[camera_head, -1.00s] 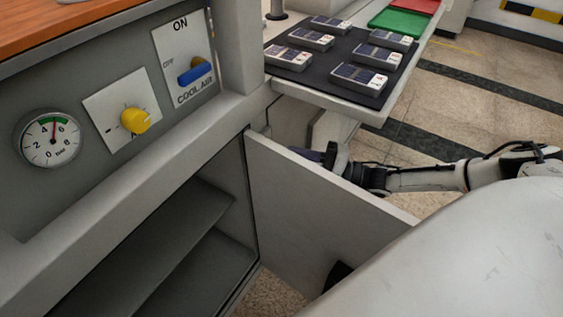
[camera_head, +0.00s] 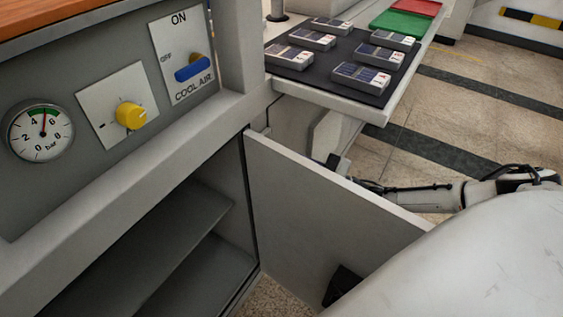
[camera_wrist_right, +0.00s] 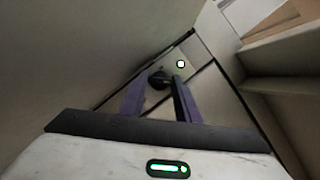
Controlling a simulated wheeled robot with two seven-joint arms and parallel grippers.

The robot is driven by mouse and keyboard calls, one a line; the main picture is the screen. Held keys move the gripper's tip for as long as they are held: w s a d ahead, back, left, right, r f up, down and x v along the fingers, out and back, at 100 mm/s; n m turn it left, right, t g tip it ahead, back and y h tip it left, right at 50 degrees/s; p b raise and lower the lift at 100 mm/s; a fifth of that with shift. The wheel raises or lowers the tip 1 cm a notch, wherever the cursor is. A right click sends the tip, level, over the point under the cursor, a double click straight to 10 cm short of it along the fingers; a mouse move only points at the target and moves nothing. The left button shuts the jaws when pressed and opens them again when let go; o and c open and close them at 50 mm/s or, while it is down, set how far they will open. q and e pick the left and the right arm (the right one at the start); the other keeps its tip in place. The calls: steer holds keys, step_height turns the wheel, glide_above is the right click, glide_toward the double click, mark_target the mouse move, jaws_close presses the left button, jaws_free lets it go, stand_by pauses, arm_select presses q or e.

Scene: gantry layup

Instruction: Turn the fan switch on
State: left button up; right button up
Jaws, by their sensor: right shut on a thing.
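The blue switch handle (camera_head: 195,68) sits on a white plate (camera_head: 182,40) marked ON at the top, OFF at the left and COOL AIR below. The handle lies roughly sideways, tilted a little, and no gripper is near it. My right arm (camera_head: 420,196) comes in from the right, and its gripper is mostly hidden behind the open cabinet door (camera_head: 320,195). In the right wrist view my right gripper (camera_wrist_right: 160,84) has its purple fingers around a small dark knob (camera_wrist_right: 157,78). What the knob belongs to is unclear. My left gripper is not identifiable in view.
A yellow knob (camera_head: 130,115) and a pressure gauge (camera_head: 40,133) are on the same grey panel. The open cabinet shows a shelf (camera_head: 165,255). A dark mat (camera_head: 330,72) carries several small boxes at the back. A large pale form covers the lower right.

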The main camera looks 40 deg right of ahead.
steer(key=o, duration=0.8)
steer(key=shift+d, duration=0.1)
steer(key=v, duration=1)
steer(key=shift+b, duration=0.3)
steer(key=shift+s, duration=0.15)
